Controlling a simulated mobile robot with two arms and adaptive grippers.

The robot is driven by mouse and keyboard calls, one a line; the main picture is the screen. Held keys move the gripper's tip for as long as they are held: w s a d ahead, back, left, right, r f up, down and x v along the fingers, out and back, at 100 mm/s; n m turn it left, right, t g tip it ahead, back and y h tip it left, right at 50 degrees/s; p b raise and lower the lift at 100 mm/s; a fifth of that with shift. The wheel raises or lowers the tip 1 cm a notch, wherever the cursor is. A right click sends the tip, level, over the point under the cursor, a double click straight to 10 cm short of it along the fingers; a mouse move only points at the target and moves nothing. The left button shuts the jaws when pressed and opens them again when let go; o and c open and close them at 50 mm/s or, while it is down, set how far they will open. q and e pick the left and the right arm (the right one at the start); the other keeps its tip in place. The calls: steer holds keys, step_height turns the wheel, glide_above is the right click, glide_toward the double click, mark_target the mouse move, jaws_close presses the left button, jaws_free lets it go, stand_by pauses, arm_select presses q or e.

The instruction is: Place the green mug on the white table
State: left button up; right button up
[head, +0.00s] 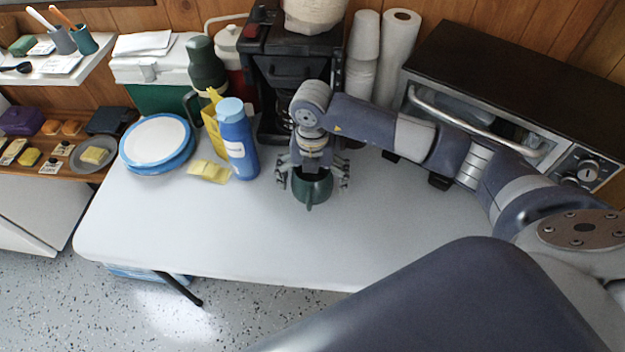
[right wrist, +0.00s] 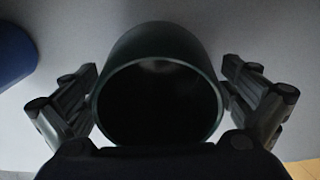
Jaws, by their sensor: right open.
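The green mug (head: 313,190) is at the middle of the white table (head: 230,225), below my right gripper, with its handle toward the front edge. It looks upright on the table top. My right gripper (head: 313,180) points down over the mug, its fingers spread on either side of it. In the right wrist view the mug (right wrist: 158,95) shows its dark open mouth between the two fingers of the gripper (right wrist: 160,100), with a gap on the right and a narrow one on the left. My left gripper is not in view.
Blue-rimmed plates (head: 155,141) lie farther left. A coffee maker (head: 290,70) is behind, and a toaster oven (head: 530,110) at right. The table front is clear.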

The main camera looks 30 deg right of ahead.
step_height(320, 180, up, 12)
steer(key=shift+r+b, duration=0.15)
steer(key=shift+b, duration=0.15)
stand_by(0.3)
stand_by(0.5)
